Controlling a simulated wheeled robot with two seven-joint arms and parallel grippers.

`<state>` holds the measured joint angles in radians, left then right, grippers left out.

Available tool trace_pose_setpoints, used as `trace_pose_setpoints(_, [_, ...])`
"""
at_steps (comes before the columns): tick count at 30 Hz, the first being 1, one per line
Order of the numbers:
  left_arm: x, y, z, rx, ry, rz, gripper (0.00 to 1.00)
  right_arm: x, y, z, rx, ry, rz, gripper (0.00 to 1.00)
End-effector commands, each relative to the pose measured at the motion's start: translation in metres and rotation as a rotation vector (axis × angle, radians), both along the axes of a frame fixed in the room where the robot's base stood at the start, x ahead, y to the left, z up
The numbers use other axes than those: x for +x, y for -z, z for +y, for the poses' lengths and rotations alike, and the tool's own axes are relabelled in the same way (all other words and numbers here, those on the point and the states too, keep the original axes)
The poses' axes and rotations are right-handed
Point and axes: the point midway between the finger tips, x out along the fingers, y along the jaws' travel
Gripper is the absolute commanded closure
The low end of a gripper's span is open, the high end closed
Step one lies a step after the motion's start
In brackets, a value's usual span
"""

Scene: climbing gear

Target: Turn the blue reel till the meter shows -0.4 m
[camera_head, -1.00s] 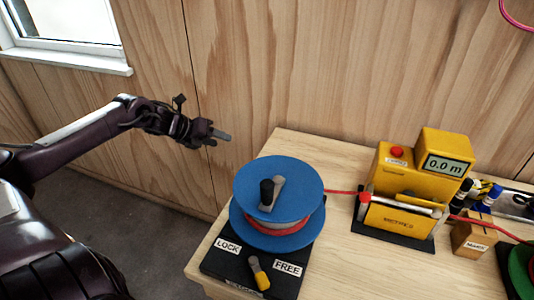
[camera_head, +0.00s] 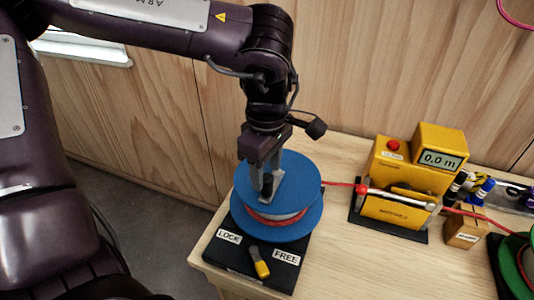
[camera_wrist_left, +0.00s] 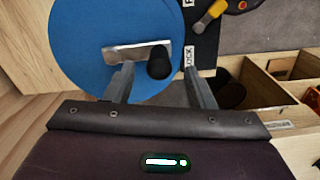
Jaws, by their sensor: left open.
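The blue reel (camera_head: 307,217) lies flat on a black base, with red cord wound in it. A grey crank with a black knob (camera_head: 267,187) sits on its top. My left gripper (camera_head: 270,178) points down over the reel. It is open, and in the left wrist view its fingers (camera_wrist_left: 157,80) stand on either side of the black knob (camera_wrist_left: 159,65); contact cannot be told. The yellow meter (camera_head: 401,190) shows 0.0 m on its display (camera_head: 440,160). A yellow-tipped lever (camera_head: 261,268) sits between the LOCK and FREE labels. My right gripper is out of view.
Red cord (camera_head: 340,184) runs from the reel through the meter towards a green reel (camera_head: 512,262) at the right edge. The table's left edge is close to the reel base.

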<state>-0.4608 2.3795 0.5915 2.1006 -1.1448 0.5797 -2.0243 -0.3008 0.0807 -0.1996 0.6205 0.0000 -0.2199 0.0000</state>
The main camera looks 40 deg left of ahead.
Motion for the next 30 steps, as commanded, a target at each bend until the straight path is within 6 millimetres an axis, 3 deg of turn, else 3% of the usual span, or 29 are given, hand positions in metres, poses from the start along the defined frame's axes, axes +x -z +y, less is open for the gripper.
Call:
trace_pose_setpoints(9, [0.0, 0.039, 0.0, -0.003, -0.003, 0.001, 0.51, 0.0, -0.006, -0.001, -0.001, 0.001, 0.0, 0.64])
trace_pose_setpoints(20, [0.001, 0.044, 0.0, -0.002, -0.004, -0.003, 0.51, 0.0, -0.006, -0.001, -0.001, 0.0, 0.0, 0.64])
trace_pose_setpoints(30, [0.001, 0.044, 0.0, -0.002, -0.004, -0.003, 0.95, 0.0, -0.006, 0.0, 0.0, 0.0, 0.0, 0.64])
